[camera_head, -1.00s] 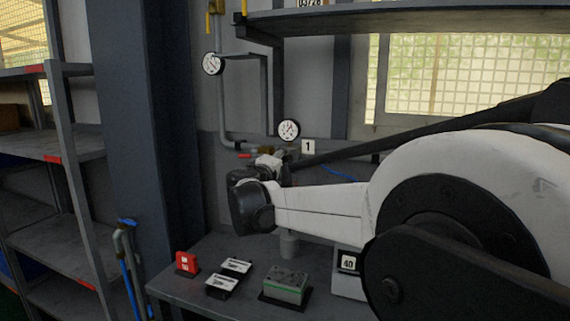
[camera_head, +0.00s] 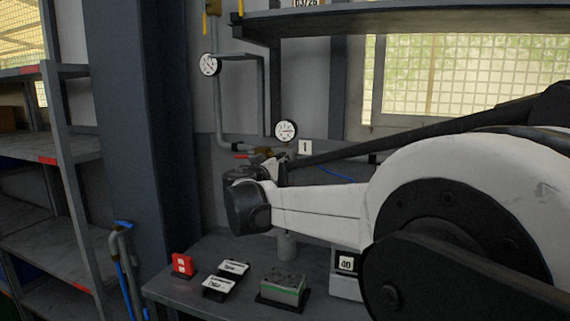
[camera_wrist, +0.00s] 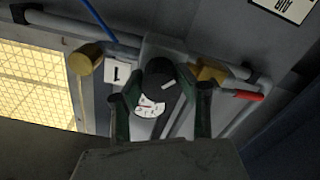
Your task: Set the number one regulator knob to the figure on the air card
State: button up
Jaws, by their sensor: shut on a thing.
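The number one regulator knob (camera_wrist: 160,72) is dark and round with a white mark, seen in the wrist view between my fingers. My gripper (camera_wrist: 162,98) is shut on it, one finger on each side. A white-faced gauge (camera_wrist: 149,106) shows just below the knob there, partly covered. It also shows in the head view (camera_head: 286,130), its needle pointing roughly right; its figures are too small to read. The "1" label (camera_head: 305,147) is beside it. A white card (camera_wrist: 284,8) with dark letters is cut off at the wrist view's top right; I cannot read a figure on it.
A red-handled valve (camera_wrist: 248,95) and pipes lie close beside my gripper. On the bench stand a red block (camera_head: 182,265), two black-and-white blocks, a grey-green box (camera_head: 283,288) and a "40" sign (camera_head: 346,263). A shelf (camera_head: 400,22) overhangs above.

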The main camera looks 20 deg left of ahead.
jog(key=shift+m, duration=0.6)
jog(key=o, duration=1.1)
jog(key=shift+o, duration=0.2)
jog(key=shift+s, duration=0.1)
jog(key=s, duration=0.7)
jog(key=shift+s, duration=0.2)
jog(key=shift+a, duration=0.1)
